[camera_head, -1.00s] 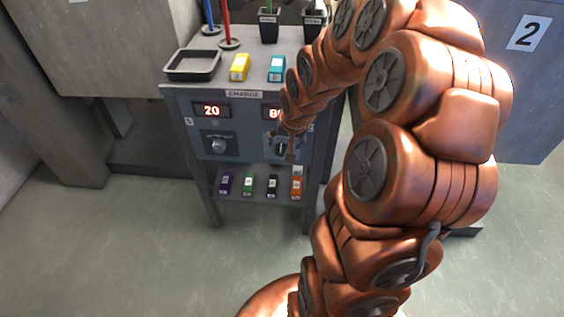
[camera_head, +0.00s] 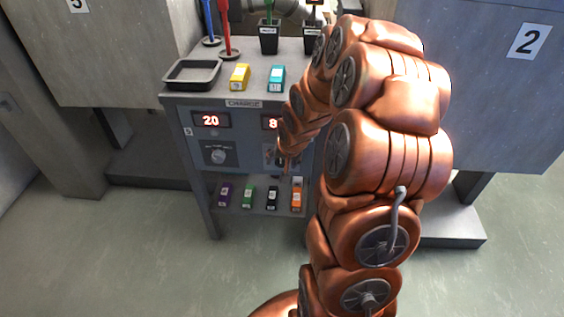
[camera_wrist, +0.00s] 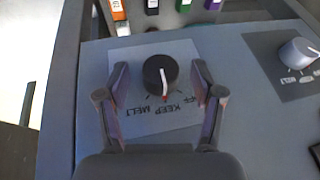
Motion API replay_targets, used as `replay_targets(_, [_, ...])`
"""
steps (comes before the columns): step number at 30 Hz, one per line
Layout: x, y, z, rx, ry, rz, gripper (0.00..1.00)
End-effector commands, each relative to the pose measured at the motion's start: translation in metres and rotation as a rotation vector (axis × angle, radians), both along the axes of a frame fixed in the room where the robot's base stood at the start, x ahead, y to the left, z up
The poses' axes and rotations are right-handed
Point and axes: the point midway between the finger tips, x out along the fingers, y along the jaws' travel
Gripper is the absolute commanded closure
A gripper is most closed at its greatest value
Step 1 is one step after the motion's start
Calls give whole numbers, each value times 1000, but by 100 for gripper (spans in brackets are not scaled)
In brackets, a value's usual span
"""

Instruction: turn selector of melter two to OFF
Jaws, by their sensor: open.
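A black round selector knob (camera_wrist: 160,75) with a white pointer line sits on a light plate (camera_wrist: 180,112) in the wrist view. The plate is lettered KEEP and MELT, with a partly hidden word that looks like OFF; the lettering appears upside down. The pointer aims down in the picture at a red mark near KEEP. My gripper (camera_wrist: 161,73) is open, with one finger on each side of the knob and visible gaps between. In the head view my gripper (camera_head: 285,165) is at the right half of the panel, largely covering this selector.
A second grey knob (camera_head: 218,156) is on the panel left of my gripper, under a display reading 20 (camera_head: 211,120). A lower shelf (camera_head: 237,207) holds several coloured boxes. A tray (camera_head: 192,73) and yellow (camera_head: 240,76) and teal (camera_head: 277,77) boxes stand on top.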

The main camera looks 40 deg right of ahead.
Motion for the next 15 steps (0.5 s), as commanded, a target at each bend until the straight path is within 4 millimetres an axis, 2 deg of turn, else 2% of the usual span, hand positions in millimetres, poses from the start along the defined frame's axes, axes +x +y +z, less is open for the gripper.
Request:
replay_targets(10, [2, 0, -5, 1, 1, 0, 33])
replay_targets(15, [2, 0, -5, 0, 0, 0, 50])
